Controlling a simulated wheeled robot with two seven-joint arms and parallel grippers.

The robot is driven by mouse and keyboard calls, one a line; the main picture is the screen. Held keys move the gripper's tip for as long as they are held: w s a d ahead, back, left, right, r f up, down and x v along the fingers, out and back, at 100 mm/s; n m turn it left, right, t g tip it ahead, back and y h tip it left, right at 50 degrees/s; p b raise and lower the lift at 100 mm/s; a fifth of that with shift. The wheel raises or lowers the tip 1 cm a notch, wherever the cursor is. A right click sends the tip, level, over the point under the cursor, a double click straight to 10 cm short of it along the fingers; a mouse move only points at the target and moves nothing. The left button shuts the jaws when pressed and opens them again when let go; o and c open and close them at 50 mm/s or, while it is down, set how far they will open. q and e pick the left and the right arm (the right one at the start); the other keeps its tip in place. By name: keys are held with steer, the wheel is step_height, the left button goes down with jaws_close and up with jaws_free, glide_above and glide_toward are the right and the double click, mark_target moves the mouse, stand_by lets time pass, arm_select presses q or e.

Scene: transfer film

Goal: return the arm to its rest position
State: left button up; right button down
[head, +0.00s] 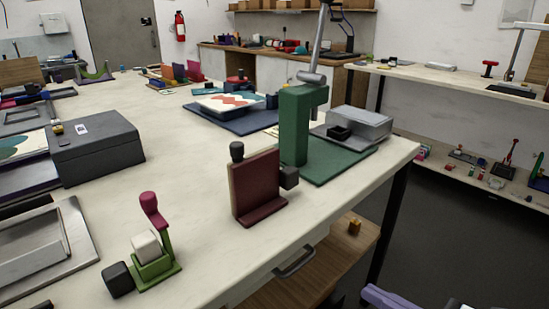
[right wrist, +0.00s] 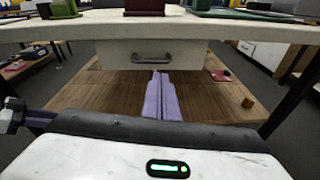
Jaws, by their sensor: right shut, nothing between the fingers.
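My right gripper (head: 376,293) shows only in part as a purple piece at the bottom edge of the head view, right of the table front. In the right wrist view its two purple fingers (right wrist: 160,82) are together with nothing between them. They point toward the drawer front below the tabletop. I cannot tell from the picture whether they touch anything. My left gripper cannot be made out in the head view.
The long white table (head: 335,205) has a drawer with a grey handle (head: 295,262) under its front edge. A maroon stand (head: 256,184) and a green press (head: 303,125) stand near that edge. A wooden lower shelf (right wrist: 215,97) lies below. Dark floor (head: 440,215) is free at right.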

step_height(320, 180, down, 10)
steer(key=s+d+m+t+h+p, duration=0.2)
steer(key=m+h, duration=0.5)
steer(key=m, duration=1.7)
steer(key=s+a+f+m+g, duration=0.3)
steer(key=s+a+f+m, duration=0.1)
steer(key=s+f+m, duration=0.1)
steer(key=s+a+f+m+g, duration=0.3)
steer(key=s+a+f+m, duration=0.1)
steer(key=f+m, duration=0.4)
steer(key=shift+s+a+f+m, duration=0.2)
steer(key=shift+s+a+m, duration=0.2)
steer(key=shift+s+m, duration=0.6)
steer(key=shift+w, duration=0.25)
